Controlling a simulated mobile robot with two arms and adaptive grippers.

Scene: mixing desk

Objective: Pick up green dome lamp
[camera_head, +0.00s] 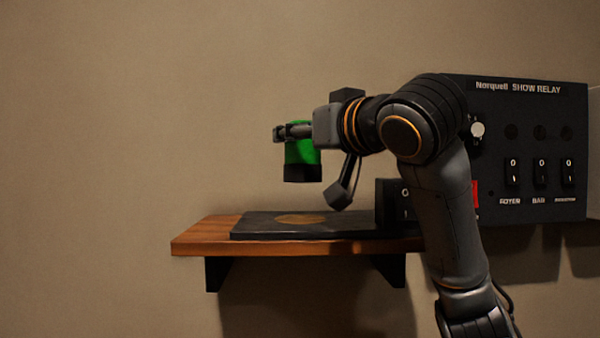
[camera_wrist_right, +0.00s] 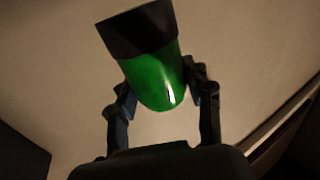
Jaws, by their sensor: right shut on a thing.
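The green dome lamp (camera_head: 302,157) has a green body and a black base. My right gripper (camera_head: 290,131) is shut on its green part and holds it upright in the air above the shelf, clear of the surface. In the right wrist view the lamp (camera_wrist_right: 155,82) sits between the two fingers of the gripper (camera_wrist_right: 160,92), its black base toward the top of the picture. The fingers and wrist hide part of the lamp in the head view. My left gripper is not in view.
A wooden shelf (camera_head: 200,238) on black brackets carries a dark mat (camera_head: 260,227) with a round brownish disc (camera_head: 301,219). A black relay panel (camera_head: 535,130) with several switches stands at the right, partly behind my arm. The wall area at left is clear.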

